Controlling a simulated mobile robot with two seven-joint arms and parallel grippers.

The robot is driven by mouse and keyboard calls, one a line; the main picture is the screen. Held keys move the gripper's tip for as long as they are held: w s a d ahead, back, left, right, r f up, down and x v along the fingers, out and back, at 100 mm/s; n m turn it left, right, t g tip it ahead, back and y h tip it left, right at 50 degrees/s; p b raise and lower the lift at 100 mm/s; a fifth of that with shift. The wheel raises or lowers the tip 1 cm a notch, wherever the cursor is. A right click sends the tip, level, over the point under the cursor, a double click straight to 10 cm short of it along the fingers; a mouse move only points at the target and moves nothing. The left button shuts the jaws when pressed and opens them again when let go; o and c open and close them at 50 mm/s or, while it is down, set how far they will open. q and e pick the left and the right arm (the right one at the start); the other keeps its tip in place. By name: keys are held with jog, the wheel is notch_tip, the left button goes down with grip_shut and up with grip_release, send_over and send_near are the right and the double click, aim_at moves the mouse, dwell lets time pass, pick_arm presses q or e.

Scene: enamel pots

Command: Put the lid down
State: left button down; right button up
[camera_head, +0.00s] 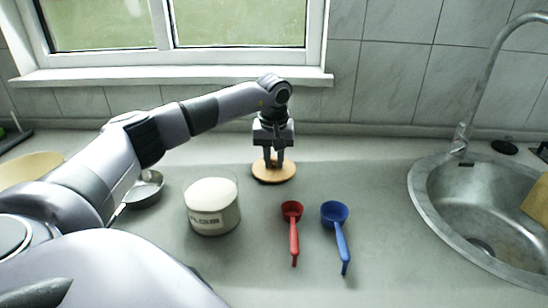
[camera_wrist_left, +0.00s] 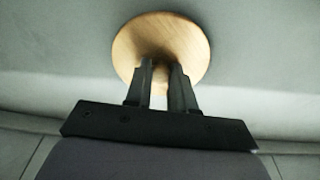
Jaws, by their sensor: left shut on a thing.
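The lid (camera_head: 262,177) is a round, light wooden disc at the middle of the grey counter, near the back. My left gripper (camera_head: 273,164) points straight down over it and is shut on it. In the left wrist view the lid (camera_wrist_left: 190,40) lies beyond the fingertips (camera_wrist_left: 162,72), which meet its middle; the part they grip is hidden. The lid appears to be at the counter surface, but I cannot tell whether it touches. A glass jar (camera_head: 212,215) full of white stuff, with a label, stands open to the lid's left. My right gripper is not in view.
A red scoop (camera_head: 293,230) and a blue scoop (camera_head: 338,228) lie right of the jar. A metal pan (camera_head: 147,188) sits behind my left arm. The sink (camera_head: 470,200) with its tap is at the right. Counter between lid and sink is clear.

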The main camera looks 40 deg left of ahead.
aim_at(274, 172)
pick_arm(q)
jog(key=c, duration=1)
grip_release()
jog(key=shift+f, duration=0.15)
jog(key=shift+o, duration=0.2)
notch_tip(274, 172, up, 12)
jog(key=s+d, duration=0.1)
jog(key=shift+s, duration=0.15)
jog(key=shift+d, duration=0.1)
